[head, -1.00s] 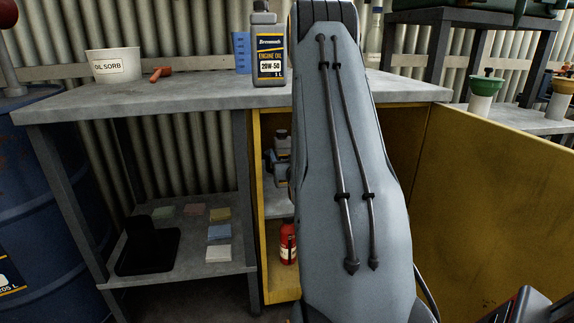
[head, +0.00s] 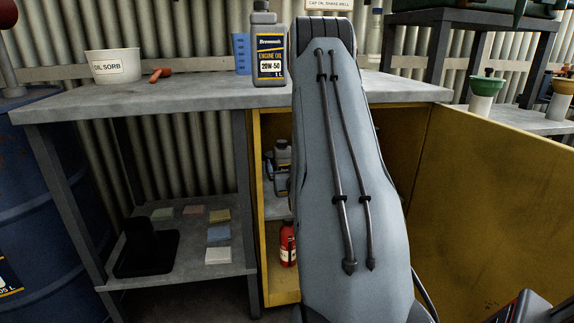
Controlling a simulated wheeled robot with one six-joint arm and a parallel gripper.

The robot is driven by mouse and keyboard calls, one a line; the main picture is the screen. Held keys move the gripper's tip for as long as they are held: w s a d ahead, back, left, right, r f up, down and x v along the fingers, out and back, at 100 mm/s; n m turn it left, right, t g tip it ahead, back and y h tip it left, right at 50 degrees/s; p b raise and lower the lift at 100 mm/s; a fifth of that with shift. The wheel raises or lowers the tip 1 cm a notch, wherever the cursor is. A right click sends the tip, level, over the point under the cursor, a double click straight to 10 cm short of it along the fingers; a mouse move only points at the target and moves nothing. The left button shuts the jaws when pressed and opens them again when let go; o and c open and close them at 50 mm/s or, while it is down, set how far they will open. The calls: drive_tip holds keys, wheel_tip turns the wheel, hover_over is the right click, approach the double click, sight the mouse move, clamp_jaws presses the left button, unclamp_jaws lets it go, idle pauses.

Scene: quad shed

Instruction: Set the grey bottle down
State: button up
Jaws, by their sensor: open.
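A grey bottle (head: 282,147) with a dark cap stands upright inside the yellow cabinet, at its left side. Its lower part is covered by grey-blue and dark parts that look like my gripper (head: 277,170). The jaws are open around or close beside the bottle; their tips are small and partly hidden behind my arm. I cannot tell whether the bottle's base touches the cabinet shelf (head: 278,207). Another grey bottle (head: 270,45), labelled engine oil 20W-50, stands upright on the bench, apart from my gripper.
The yellow cabinet door (head: 490,190) is open to the right. The grey bench top (head: 190,93) carries a white tub (head: 112,66), an orange-red tool (head: 160,74) and a blue measuring jug (head: 241,53). A red bottle (head: 288,243) stands low in the cabinet.

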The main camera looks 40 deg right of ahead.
drive_tip(key=shift+r, duration=0.1)
drive_tip(key=shift+s+a, duration=0.1)
drive_tip(key=shift+s, duration=0.05)
drive_tip(key=p+v, duration=0.2)
drive_tip(key=v, duration=0.9)
drive_tip(key=shift+s, duration=0.35)
drive_tip(key=shift+a, duration=0.1)
